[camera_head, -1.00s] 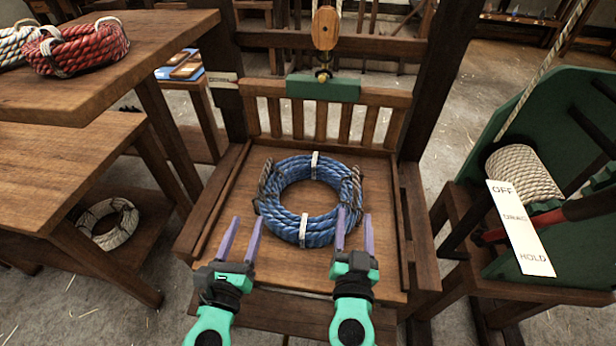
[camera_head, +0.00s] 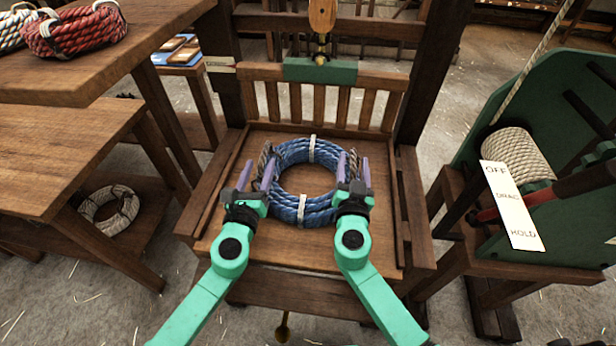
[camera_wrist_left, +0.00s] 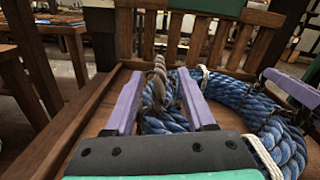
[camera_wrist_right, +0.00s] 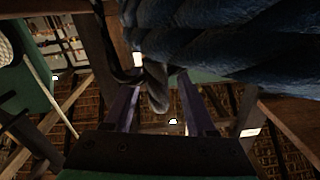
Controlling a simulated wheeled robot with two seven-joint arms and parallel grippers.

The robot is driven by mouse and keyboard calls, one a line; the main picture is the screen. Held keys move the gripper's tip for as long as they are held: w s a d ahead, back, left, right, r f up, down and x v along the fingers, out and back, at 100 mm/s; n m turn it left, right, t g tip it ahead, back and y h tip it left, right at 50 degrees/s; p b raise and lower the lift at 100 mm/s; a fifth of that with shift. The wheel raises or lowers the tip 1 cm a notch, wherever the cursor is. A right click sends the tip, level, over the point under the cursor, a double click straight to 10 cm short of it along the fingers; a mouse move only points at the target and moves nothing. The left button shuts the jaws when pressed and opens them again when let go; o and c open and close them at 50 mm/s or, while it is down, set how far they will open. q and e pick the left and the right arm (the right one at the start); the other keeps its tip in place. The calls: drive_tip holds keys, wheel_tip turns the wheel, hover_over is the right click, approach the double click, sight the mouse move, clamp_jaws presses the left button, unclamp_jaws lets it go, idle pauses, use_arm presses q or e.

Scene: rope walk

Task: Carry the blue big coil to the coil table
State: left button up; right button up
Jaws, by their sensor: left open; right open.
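The blue big coil (camera_head: 320,212) lies flat on a wooden slatted-back stand (camera_head: 300,250), tied with white bands and with a brown rope handle on each side. My left gripper (camera_head: 257,172) is open at its left handle; in the left wrist view that handle (camera_wrist_left: 159,82) stands between the fingers. My right gripper (camera_head: 355,170) is open at its right side; in the right wrist view the other handle (camera_wrist_right: 156,88) shows between the fingers. The wooden table (camera_head: 130,62) at upper left, bearing coils, looks like the coil table.
A red coil (camera_head: 78,38) and a whitish coil (camera_head: 14,30) lie on that table. A lower wooden table (camera_head: 60,150) stands in front, with a pale coil (camera_head: 108,212) beneath. A green machine with a lever and a label plate (camera_head: 512,205) stands at right. A wooden block (camera_head: 322,14) hangs behind.

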use_arm(q)
drive_tip(key=shift+x, duration=1.35)
use_arm(e)
drive_tip(key=shift+x, duration=1.3)
use_arm(q)
drive_tip(key=shift+c, duration=0.3)
use_arm(e)
drive_tip(key=shift+c, duration=0.3)
use_arm(q)
clamp_jaws()
use_arm(e)
clamp_jaws()
use_arm(q)
drive_tip(key=shift+r, duration=0.1)
use_arm(e)
drive_tip(key=shift+r, duration=0.1)
